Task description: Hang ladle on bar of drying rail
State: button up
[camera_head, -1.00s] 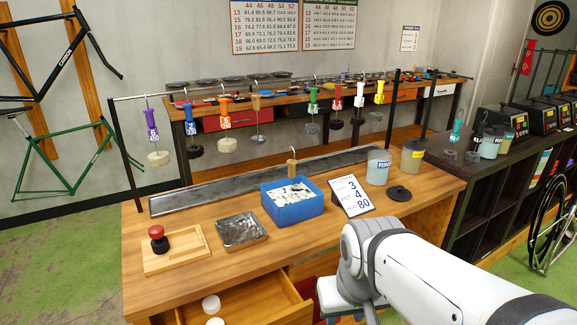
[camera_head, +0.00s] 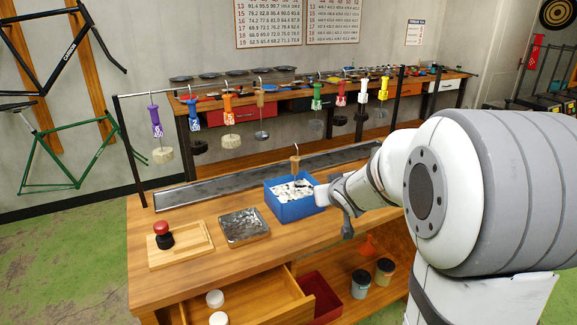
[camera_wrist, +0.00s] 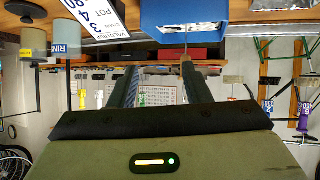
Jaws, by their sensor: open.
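A ladle with a wooden handle (camera_head: 295,164) stands upright in a blue box (camera_head: 291,207) of white pellets, its lower end hidden. The drying rail's bar (camera_head: 135,94) runs above the bench's back edge, with several coloured-handled tools hanging from it. My gripper (camera_wrist: 160,72) is open, its two fingers pointing toward the blue box, which shows upside down in the wrist view (camera_wrist: 183,18). The ladle handle (camera_wrist: 186,48) appears near the right finger there; I cannot tell whether it lies between the fingers. In the head view my arm reaches to the box's right side.
A metal tray (camera_head: 243,228) and a wooden board with a red-topped knob (camera_head: 163,235) are left of the box. A drawer (camera_head: 262,303) stands open in front.

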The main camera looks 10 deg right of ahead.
aim_at(297, 166)
jog(key=shift+w+a+f+n+t+y+p, duration=0.35)
jog(key=shift+w+a+f+n+t+y, duration=0.45)
jog(key=shift+w, duration=2.5)
jog(key=shift+w+a+f+n+t+y+p, duration=0.35)
jog(key=shift+w+a+y, duration=0.75)
jog(key=shift+w, duration=2.15)
jog(key=shift+w+a+f+n+t+y+p, duration=0.4)
jog(key=shift+w+a+t+y, duration=0.45)
jog(key=shift+w, duration=2.45)
jog(key=shift+r, duration=0.1)
jog(key=shift+c, duration=0.4)
grip_shut()
jog(key=shift+r, duration=0.1)
